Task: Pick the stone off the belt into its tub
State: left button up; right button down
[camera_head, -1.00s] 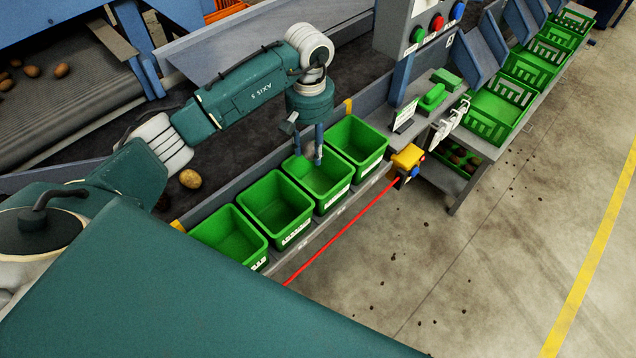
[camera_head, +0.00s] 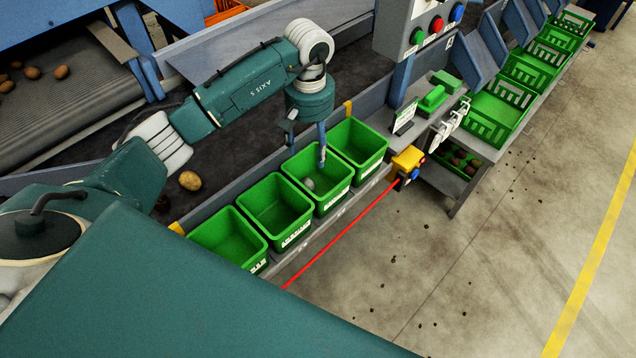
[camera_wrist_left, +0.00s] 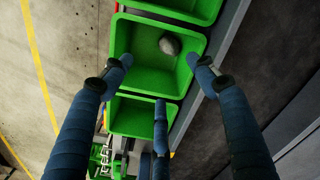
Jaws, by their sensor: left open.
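The grey stone (camera_head: 308,183) is in the third green tub from the left (camera_head: 333,204) in a row of green tubs beside the belt. In the left wrist view the stone (camera_wrist_left: 170,45) is near one corner of the tub (camera_wrist_left: 135,72), apart from the fingers. My left gripper (camera_head: 318,160) is above that tub, pointing down. In the wrist view its blue fingers (camera_wrist_left: 158,78) are spread and nothing is between them. My right gripper is not in view.
A potato (camera_head: 189,180) lies on the dark belt (camera_head: 215,165) behind the tubs. A yellow box (camera_head: 407,158) with a red cord is at the row's right front. A control panel (camera_head: 415,30) with coloured buttons stands above the bench.

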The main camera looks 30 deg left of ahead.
pick_arm(q)
notch_tip(320, 180, up, 10)
jog(key=shift+r, duration=0.15)
dwell(0.6)
